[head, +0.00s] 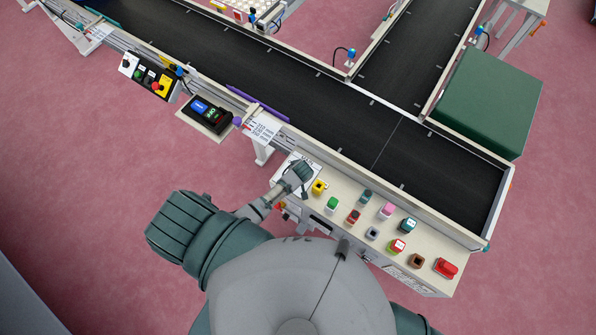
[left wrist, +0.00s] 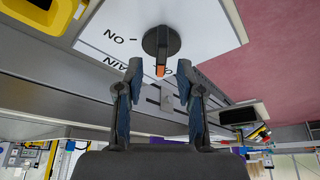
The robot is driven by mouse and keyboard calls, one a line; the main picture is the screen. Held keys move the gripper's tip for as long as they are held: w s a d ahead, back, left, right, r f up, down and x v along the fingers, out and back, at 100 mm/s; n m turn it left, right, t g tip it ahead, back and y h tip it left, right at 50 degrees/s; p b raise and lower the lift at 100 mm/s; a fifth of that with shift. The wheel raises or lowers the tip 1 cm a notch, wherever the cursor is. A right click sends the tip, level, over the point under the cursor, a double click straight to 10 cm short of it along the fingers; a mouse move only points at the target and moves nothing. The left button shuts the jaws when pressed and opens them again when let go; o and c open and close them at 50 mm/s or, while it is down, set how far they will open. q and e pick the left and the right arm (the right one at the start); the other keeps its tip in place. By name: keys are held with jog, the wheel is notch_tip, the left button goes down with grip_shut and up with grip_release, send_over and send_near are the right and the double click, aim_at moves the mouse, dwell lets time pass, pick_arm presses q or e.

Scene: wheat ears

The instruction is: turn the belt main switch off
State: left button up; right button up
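The main switch is a dark rotary knob (left wrist: 161,42) with an orange pointer tip, on a white plate (left wrist: 95,28) in the left wrist view. The pointer faces down the picture, toward my gripper; the "ON" mark is to the left of the knob. Lettering below the knob is partly hidden by my fingers. My left gripper (left wrist: 159,82) is open, its two fingertips apart on either side just below the pointer, with nothing between them. In the head view my left gripper (head: 301,170) is over the left end of the control panel (head: 335,229) and hides the knob. My right gripper is out of view.
Several coloured buttons, including a yellow one (head: 319,187) close to my left gripper and a red one (head: 446,268), stand on the panel. The black conveyor belt (head: 300,95) runs behind it. A green box (head: 487,100) stands at the right. Pink floor is clear at left.

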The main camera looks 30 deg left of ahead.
pick_arm(q)
jog(key=v, duration=0.9)
jog(key=shift+r, duration=0.35)
jog(key=shift+d, duration=0.15)
